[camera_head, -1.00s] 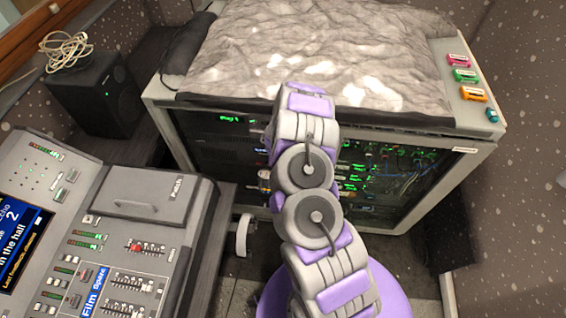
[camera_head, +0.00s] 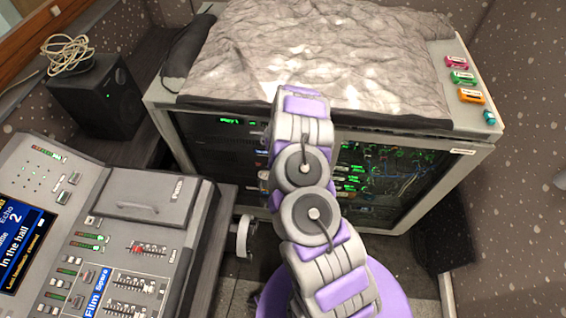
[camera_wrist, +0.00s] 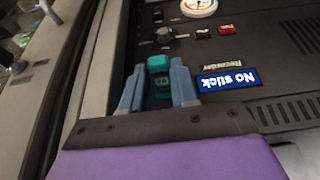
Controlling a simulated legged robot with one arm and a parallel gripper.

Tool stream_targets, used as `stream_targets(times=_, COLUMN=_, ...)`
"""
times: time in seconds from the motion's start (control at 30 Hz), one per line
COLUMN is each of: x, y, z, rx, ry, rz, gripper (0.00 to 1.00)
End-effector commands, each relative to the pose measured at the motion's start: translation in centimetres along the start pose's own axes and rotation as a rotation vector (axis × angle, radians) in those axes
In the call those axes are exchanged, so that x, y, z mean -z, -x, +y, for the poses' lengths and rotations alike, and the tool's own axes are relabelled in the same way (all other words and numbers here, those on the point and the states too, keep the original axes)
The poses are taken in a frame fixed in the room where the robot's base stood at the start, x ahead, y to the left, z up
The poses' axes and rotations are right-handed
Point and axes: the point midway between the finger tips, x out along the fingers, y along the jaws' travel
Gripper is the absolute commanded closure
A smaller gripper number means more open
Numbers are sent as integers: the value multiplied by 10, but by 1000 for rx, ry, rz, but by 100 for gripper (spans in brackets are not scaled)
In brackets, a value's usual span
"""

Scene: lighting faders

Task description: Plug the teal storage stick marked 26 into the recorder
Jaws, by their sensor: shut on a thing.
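My gripper (camera_wrist: 157,67) is shut on a teal storage stick (camera_wrist: 159,64) in the wrist view, with one blue-grey finger on each side. The marking on the stick is too small to read. The recorder (camera_wrist: 255,112) is a dark panel with a blue display (camera_wrist: 227,82) that reads "No stick", upside down in the wrist view. The held stick is over or at the panel beside the display, left of it in the picture. I cannot tell whether its tip is in a socket. In the head view my arm hides the gripper.
In the head view, a pink stick (camera_head: 456,61), a green stick (camera_head: 463,77), an orange stick (camera_head: 471,96) and a small teal item (camera_head: 489,117) lie on the rack's top right edge. A lighting desk (camera_head: 130,235) stands at left, a black speaker (camera_head: 97,103) behind it.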

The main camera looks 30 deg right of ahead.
Motion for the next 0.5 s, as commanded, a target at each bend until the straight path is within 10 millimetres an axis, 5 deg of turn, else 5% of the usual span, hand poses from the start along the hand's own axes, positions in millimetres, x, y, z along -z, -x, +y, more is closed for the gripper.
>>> stream_targets(times=0.5, x=4, y=0, z=0, rx=0, ry=1, rz=1, gripper=100)
